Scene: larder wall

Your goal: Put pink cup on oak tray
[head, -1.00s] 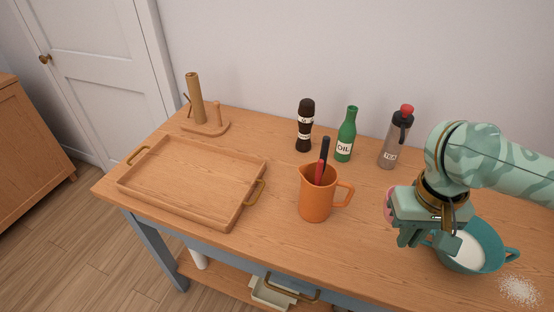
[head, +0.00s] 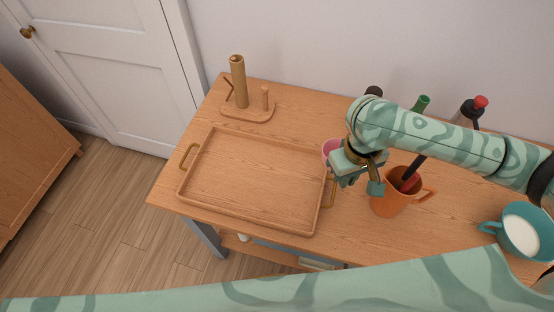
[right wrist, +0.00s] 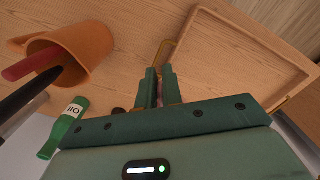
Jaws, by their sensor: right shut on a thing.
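The pink cup (head: 329,149) shows in the head view as a small pink part beside my right gripper (head: 358,179), which hides the rest. My right gripper is shut on the cup, near the tray's right end. In the right wrist view the fingers (right wrist: 160,84) are close together, with a sliver of pink between them. The oak tray (head: 250,185) lies empty on the worktop, left of the gripper, with a brass handle at each end. Part of the tray (right wrist: 250,50) also shows in the right wrist view. My left gripper is out of view.
An orange jug (head: 388,202) with dark and red handles in it stands just right of my gripper. A wooden paper-roll stand (head: 238,88) is behind the tray. Bottles stand along the wall, partly hidden.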

